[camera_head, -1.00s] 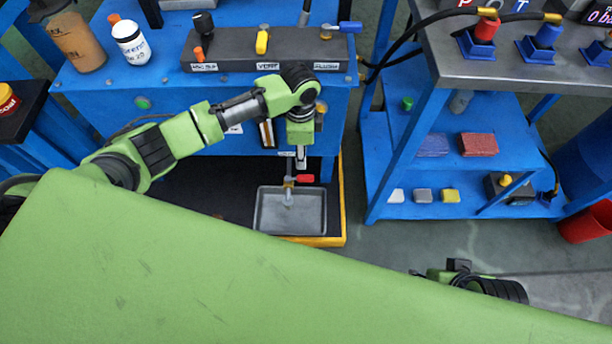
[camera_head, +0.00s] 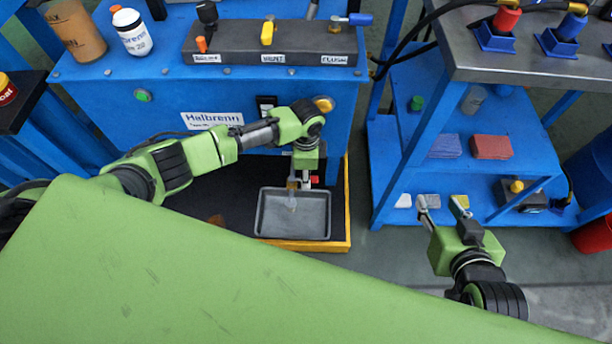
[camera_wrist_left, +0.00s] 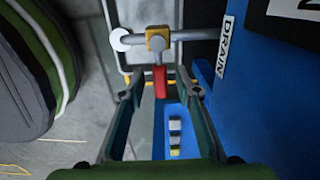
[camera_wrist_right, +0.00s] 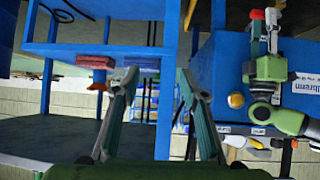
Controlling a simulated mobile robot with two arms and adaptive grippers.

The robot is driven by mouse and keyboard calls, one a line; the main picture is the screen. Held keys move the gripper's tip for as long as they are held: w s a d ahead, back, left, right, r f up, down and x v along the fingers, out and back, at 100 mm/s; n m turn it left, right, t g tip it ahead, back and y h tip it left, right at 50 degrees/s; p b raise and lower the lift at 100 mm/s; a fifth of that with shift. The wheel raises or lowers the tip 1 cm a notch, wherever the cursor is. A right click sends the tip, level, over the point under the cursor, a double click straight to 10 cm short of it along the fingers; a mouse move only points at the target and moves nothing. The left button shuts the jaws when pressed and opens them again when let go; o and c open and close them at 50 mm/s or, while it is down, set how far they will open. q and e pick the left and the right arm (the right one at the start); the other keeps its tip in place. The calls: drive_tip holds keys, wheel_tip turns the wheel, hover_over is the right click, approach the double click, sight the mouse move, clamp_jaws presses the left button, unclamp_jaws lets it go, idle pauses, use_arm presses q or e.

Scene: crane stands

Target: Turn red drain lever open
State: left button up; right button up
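The red drain lever (camera_wrist_left: 160,81) sits on a brass valve (camera_wrist_left: 158,39) on a grey pipe, beside a DRAIN label (camera_wrist_left: 226,47). In the head view the lever (camera_head: 314,180) is mostly covered by my left gripper (camera_head: 304,184). In the left wrist view my left gripper (camera_wrist_left: 160,93) is open. The lever lies between its fingers, with a gap visible on each side. A grey tray (camera_head: 262,217) lies under the drain pipe. My right gripper (camera_head: 440,202) is open and empty, right of the tray; its parted fingers also show in the right wrist view (camera_wrist_right: 159,83).
The blue cabinet (camera_head: 170,95) stands behind the valve, with a valve block (camera_head: 225,45) and bottles on top. A yellow-edged base (camera_head: 343,235) holds the tray. At right, a blue shelf cart (camera_head: 405,150) carries sponges and blocks. Floor is clear between tray and right gripper.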

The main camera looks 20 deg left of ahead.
use_arm(q)
drive_tip(key=shift+f, duration=0.25)
clamp_jaws()
